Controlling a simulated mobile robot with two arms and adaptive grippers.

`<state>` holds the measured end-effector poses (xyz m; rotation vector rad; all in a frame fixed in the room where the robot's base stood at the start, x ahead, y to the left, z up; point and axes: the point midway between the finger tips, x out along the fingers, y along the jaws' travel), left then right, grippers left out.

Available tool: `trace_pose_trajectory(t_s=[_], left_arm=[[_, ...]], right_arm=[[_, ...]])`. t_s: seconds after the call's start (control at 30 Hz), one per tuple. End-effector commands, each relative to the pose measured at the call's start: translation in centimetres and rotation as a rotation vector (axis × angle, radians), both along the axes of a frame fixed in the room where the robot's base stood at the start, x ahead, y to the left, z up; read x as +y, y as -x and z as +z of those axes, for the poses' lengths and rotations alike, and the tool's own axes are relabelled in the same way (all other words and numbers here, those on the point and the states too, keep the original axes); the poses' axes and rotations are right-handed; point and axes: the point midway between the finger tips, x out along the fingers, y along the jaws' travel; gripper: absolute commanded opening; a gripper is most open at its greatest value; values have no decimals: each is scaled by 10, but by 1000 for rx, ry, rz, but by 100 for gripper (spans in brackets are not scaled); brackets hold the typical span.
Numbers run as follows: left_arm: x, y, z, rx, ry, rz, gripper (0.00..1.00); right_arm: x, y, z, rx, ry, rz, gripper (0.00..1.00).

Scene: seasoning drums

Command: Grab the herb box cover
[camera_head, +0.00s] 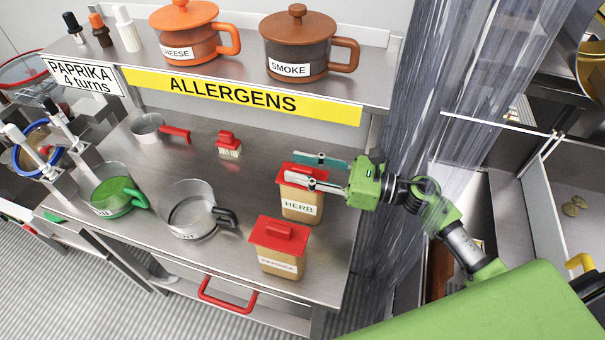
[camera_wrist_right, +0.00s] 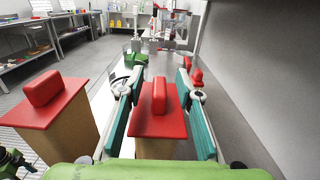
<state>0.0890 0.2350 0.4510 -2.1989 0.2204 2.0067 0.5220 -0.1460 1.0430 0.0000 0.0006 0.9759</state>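The herb box (camera_head: 301,207) is a tan box labelled HERB, standing on the metal counter near its right end. Its red cover (camera_head: 307,171) with a raised red grip sits on top; it also shows in the right wrist view (camera_wrist_right: 158,124). My right gripper (camera_head: 295,166) reaches in from the right at the height of the cover. Its two fingers are spread, one on each side of the raised grip. In the wrist view gaps show between the teal pads and the grip.
A paprika box (camera_head: 277,262) with a red cover stands close in front of the herb box. A glass pot (camera_head: 190,221) and a green-filled pot (camera_head: 117,194) stand left. The shelf with the yellow ALLERGENS strip (camera_head: 240,94) overhangs the back.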

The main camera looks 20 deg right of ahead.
Motion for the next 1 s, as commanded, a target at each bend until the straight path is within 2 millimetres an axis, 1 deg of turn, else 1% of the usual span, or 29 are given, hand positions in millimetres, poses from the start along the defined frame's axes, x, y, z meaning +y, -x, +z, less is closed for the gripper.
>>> trace_pose_trajectory(t_s=[0.03, 0.07, 0.1, 0.13, 0.5, 0.67, 0.77, 0.83, 0.97, 1.0], left_arm=[[0, 0, 0, -1, 0, 0, 40], [0, 0, 0, -1, 0, 0, 40], [0, 0, 0, -1, 0, 0, 40], [0, -1, 0, -1, 0, 0, 40], [0, -1, -1, -1, -1, 0, 40], [0, -1, -5, -1, -1, 1, 40], [0, -1, -11, -1, -1, 0, 40], [0, -1, -19, -1, -1, 0, 40], [0, -1, -25, -1, -1, 0, 40], [0, -2, -28, -2, -1, 0, 40]], right_arm=[[0, 0, 0, 0, 0, 0, 22], [0, 0, 0, 0, 0, 0, 14], [0, 0, 0, 0, 0, 0, 3], [0, 0, 0, 0, 0, 0, 0], [0, 0, 1, 0, 0, 1, 0], [-1, 0, 7, -3, 3, 2, 0], [0, 1, 16, -5, 3, 3, 0], [0, 1, 28, -7, 5, 4, 0], [-11, 23, 54, -3, 8, 3, 0], [-14, 30, 63, -4, 9, 4, 0]])
